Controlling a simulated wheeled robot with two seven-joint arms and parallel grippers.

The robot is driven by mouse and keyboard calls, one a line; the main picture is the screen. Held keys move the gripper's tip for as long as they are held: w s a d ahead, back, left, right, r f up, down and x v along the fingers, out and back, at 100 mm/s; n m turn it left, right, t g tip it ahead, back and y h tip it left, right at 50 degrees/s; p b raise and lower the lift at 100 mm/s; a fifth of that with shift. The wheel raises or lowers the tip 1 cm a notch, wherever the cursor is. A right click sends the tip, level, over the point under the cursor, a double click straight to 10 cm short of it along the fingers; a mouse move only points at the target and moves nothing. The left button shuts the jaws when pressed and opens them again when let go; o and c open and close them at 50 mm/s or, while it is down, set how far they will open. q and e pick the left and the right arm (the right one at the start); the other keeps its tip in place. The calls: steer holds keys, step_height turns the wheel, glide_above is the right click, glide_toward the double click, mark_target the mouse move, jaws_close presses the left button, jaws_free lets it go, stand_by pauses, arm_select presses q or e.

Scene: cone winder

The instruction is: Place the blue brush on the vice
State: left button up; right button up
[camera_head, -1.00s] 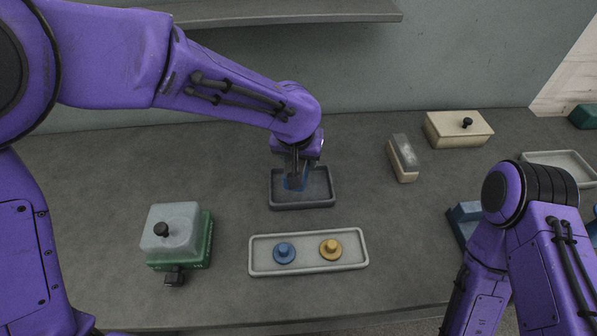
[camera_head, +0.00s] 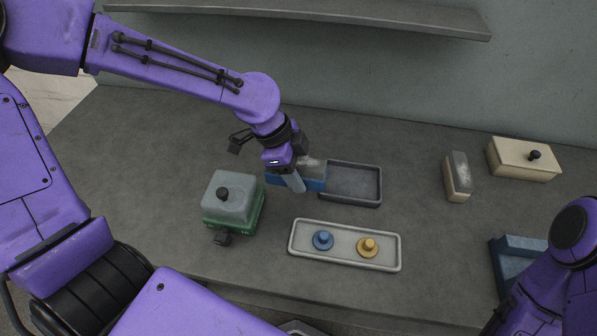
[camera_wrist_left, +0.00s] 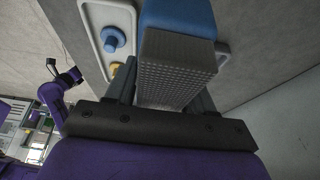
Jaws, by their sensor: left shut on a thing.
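My left gripper (camera_head: 292,174) is shut on the blue brush (camera_head: 314,184), a blue block with a grey bristled side. A green block with a grey top, black knob and dark front handle, seemingly the vice (camera_head: 232,204), stands left of the brush. My right gripper is outside the head view; a small purple arm end (camera_wrist_left: 55,88) shows in the wrist view.
A pale tray (camera_head: 296,248) with a blue and a yellow knobbed disc lies in front. A cream brush (camera_head: 458,175), a cream box (camera_head: 523,160) and a blue tray (camera_head: 510,268) are at right. A shelf (camera_head: 330,22) overhangs the back. Table left of the vice is clear.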

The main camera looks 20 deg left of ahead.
arm_select(q)
steer(key=w+a+f, duration=0.1)
steer(key=w+f, duration=0.1)
steer(key=w+a+f, duration=0.2)
steer(key=w+a+f+p, duration=0.1)
steer(key=w+f, duration=0.1)
steer(key=f, duration=0.1)
steer(key=shift+a, duration=0.4)
step_height(320, 180, down, 3)
steer(key=shift+w+r+p, duration=0.1)
steer(key=shift+r+p, duration=0.1)
steer(key=shift+p, duration=0.45)
steer(key=shift+w+f, duration=0.1)
steer(key=shift+f, duration=0.3)
steer(key=o, duration=0.7)
steer(key=shift+f, duration=0.1)
steer(key=o, duration=0.4)
